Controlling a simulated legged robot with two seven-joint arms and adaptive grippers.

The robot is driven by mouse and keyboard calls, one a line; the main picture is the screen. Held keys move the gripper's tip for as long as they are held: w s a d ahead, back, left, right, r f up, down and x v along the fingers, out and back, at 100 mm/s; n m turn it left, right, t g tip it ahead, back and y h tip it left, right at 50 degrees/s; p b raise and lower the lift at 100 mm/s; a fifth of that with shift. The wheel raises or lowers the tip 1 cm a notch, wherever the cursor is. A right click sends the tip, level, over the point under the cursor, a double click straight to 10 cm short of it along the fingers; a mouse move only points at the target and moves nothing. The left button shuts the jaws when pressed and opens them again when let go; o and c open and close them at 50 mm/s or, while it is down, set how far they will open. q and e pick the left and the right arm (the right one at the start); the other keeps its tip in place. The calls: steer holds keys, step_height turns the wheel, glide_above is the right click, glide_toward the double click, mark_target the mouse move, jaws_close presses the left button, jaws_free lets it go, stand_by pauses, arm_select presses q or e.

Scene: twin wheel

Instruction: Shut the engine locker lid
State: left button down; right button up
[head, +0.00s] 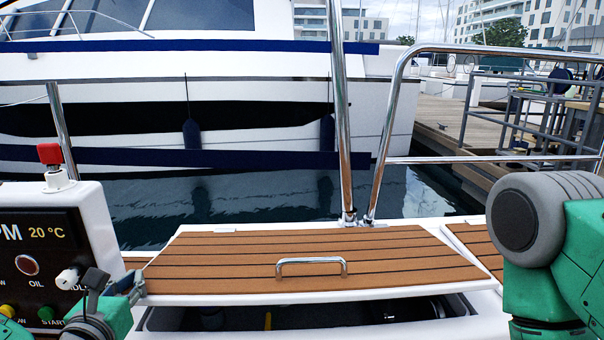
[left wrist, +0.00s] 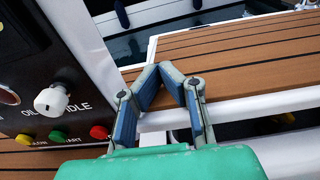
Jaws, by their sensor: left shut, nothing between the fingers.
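The engine locker lid (head: 220,262) is a teak-slatted panel with a white edge and a metal handle (head: 311,261). Its front edge stands raised above the dark locker opening (head: 300,316), so the lid is partly open. My left gripper (head: 136,284) is shut and empty at the lid's front left corner. In the left wrist view its fingers (left wrist: 160,78) meet in front of the lid's left end (left wrist: 230,50), overlapping it in the picture. I cannot tell whether they touch it. My right arm shows at the right, but its gripper is out of view.
A control console (head: 50,245) with knobs, coloured buttons and a red-topped switch stands close beside my left gripper. A second teak panel (head: 478,243) lies to the right of the lid. A metal rail (head: 378,165) rises behind the lid, with water beyond.

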arm_select(q)
steer(key=shift+s+f, duration=0.1)
steer(key=shift+f, duration=0.5)
steer(key=shift+s+f, duration=0.15)
steer(key=shift+f, duration=1.25)
steer(key=shift+s+f, duration=0.1)
steer(key=shift+f, duration=1.25)
steer(key=shift+s+d+r+p, duration=0.1)
steer(key=shift+s+r, duration=0.25)
steer(key=shift+s, duration=0.65)
steer(key=shift+s+d+r+p, duration=0.15)
steer(key=shift+s+r, duration=0.15)
steer(key=shift+s, duration=0.7)
steer(key=shift+s+a+r+p, duration=0.1)
steer(key=shift+s+r, duration=0.25)
steer(key=shift+s, duration=0.65)
steer(key=shift+w, duration=0.1)
